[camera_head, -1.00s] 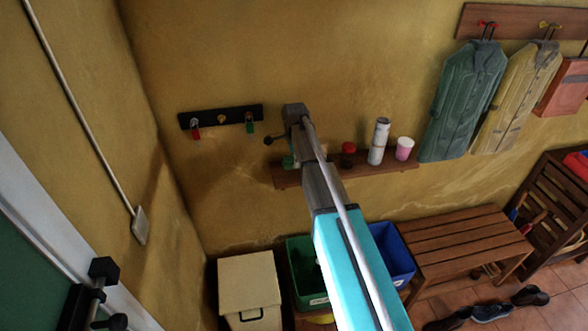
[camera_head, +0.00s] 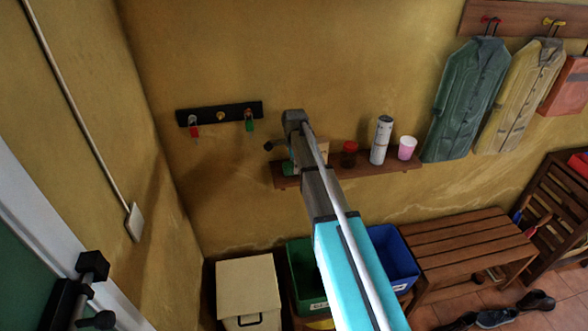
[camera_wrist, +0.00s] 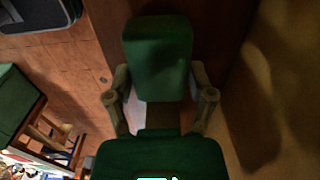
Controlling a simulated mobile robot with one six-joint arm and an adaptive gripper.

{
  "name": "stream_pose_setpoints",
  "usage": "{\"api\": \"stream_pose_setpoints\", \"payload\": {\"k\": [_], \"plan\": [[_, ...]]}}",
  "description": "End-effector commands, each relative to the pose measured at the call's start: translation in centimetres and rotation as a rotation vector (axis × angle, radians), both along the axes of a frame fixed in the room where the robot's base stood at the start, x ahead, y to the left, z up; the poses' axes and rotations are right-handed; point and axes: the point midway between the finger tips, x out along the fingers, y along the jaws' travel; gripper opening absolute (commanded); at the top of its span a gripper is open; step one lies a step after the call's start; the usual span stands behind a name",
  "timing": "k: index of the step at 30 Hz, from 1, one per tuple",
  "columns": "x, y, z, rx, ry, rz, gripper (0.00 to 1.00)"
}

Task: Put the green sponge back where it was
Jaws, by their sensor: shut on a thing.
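The green sponge (camera_wrist: 157,57) is a block between the two fingers of my gripper (camera_wrist: 158,82) in the wrist view. The fingers are shut on its sides. In the head view, a small green patch of the sponge (camera_head: 289,168) shows at the left end of the wooden wall shelf (camera_head: 372,169). My arm hides most of the gripper there. I cannot tell whether the sponge touches the shelf.
On the shelf, right of my arm, stand a red-and-dark jar (camera_head: 348,154), a white can (camera_head: 381,140) and a pink cup (camera_head: 407,148). A key rack (camera_head: 219,114) hangs to the left. Below are a cream bin (camera_head: 248,290), a green bin (camera_head: 303,268) and a blue bin (camera_head: 393,256).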

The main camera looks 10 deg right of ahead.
Motion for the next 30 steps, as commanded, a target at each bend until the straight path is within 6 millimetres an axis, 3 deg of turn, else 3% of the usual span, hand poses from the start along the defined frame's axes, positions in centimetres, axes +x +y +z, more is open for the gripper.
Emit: {"api": "stream_pose_setpoints", "payload": {"k": [14,15,18,19,30], "plan": [[-0.01,-0.07,-0.43,0.000,0.000,-0.001,0.32],[0.00,-0.08,-0.29,0.000,0.000,-0.001,0.77],[0.00,-0.09,-0.27,0.000,0.000,-0.001,0.96],[0.00,-0.09,-0.27,0.000,0.000,-0.001,1.00],[0.00,-0.13,-0.27,0.000,0.000,-0.002,1.00]]}}
